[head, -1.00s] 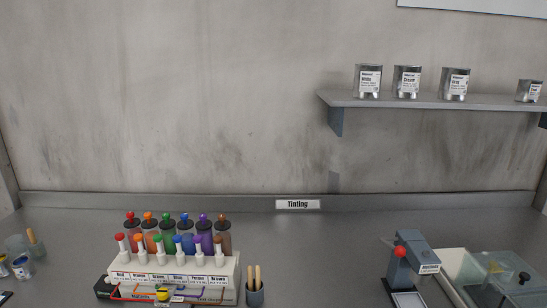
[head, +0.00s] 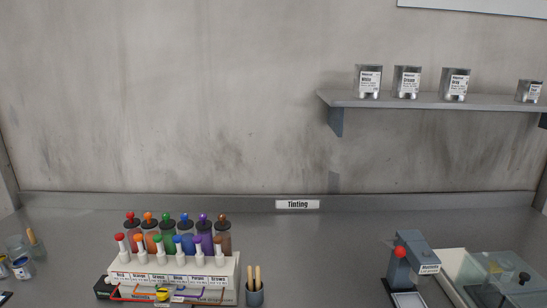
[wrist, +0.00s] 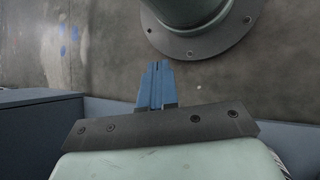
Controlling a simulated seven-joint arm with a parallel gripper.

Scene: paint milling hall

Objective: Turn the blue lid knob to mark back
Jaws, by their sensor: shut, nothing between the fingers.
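A row of canisters with dark lids and coloured knobs stands at the back of the tinting dispenser (head: 236,280) in the head view. The blue lid knob (head: 184,216) sits on the canister fourth from the left, between the green and purple ones. Which mark it points to is too small to tell. A second blue knob (head: 177,239) tops a white plunger in the front row. My gripper (wrist: 157,66) shows only in the wrist view, with its blue fingers together and empty, over bare floor. It is away from the dispenser and out of the head view.
A grey cup with wooden handles (head: 255,294) stands just right of the dispenser. A grey press with a red knob (head: 400,252) and a glass plate (head: 505,275) are further right. Small pots (head: 21,268) stand at far left. The middle worktop (head: 320,260) is clear.

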